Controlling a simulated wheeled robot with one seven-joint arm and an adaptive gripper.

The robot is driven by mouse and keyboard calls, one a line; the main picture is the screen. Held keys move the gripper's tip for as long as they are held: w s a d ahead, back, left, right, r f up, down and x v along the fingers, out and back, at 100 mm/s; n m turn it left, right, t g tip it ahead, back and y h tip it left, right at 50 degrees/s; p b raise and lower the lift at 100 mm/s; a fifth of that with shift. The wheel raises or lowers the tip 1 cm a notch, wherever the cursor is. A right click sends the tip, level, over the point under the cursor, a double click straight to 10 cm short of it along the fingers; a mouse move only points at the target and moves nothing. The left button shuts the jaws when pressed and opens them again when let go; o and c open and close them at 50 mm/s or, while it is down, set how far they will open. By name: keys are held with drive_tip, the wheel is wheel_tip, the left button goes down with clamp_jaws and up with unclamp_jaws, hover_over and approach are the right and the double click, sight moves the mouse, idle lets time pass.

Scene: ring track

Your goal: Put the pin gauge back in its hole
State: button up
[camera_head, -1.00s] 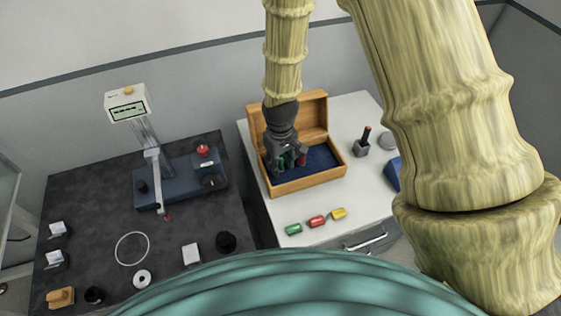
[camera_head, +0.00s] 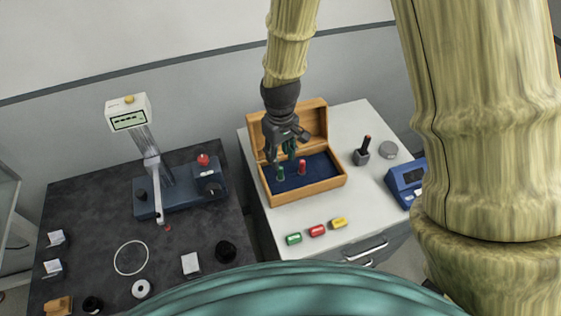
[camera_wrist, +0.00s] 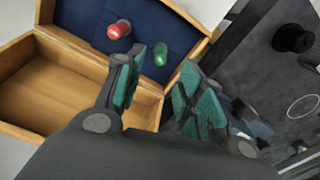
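A green pin (camera_head: 280,174) and a red pin (camera_head: 302,167) stand in the dark blue lining of an open wooden box (camera_head: 305,194). In the wrist view the red pin (camera_wrist: 119,29) and green pin (camera_wrist: 160,53) lie beyond my fingers. Which one is the task's pin gauge I cannot tell, and the hole edges are too small to see. My gripper (camera_head: 287,150) is above the box, close over the pins. In the wrist view my gripper (camera_wrist: 162,68) has its teal-padded fingers apart, with nothing between them; the green pin shows beyond the gap.
Green (camera_head: 293,239), red (camera_head: 317,231) and yellow (camera_head: 339,223) short pieces lie on the white cabinet top in front of the box. A dark holder (camera_head: 362,157) and blue device (camera_head: 405,181) stand right. A measuring stand (camera_head: 180,197) is on the dark table left.

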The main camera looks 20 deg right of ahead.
drive_tip(key=shift+r, duration=1.8)
drive_tip(key=shift+s, duration=0.15)
